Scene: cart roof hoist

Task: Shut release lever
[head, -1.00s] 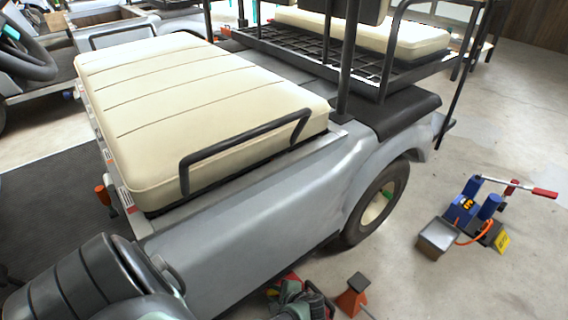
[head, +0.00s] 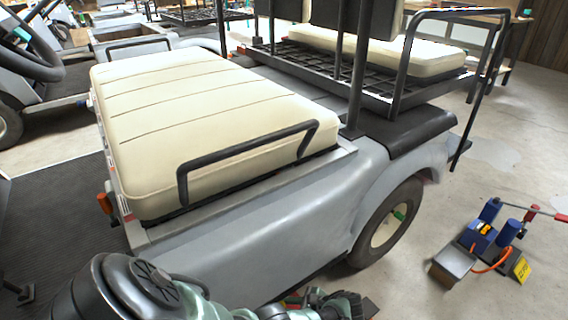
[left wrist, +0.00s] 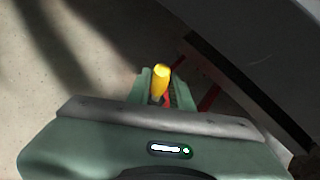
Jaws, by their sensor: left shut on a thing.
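My left gripper (left wrist: 161,84) is shut on a yellow knob or handle end (left wrist: 161,73) in the left wrist view. This is probably the release lever; a red part shows just below it. The rest of the lever is hidden by my fingers and gripper body. In the head view my left gripper (head: 342,304) is at the bottom edge, low beside the grey cart (head: 255,235), and its fingertips cannot be made out there. My right gripper is not in view.
The cart's rear wheel (head: 388,222) stands just above my left gripper in the head view. A blue pump unit (head: 480,240) with an orange hose and red-ended handle is on the floor at right. Open concrete floor (head: 500,110) lies beyond it.

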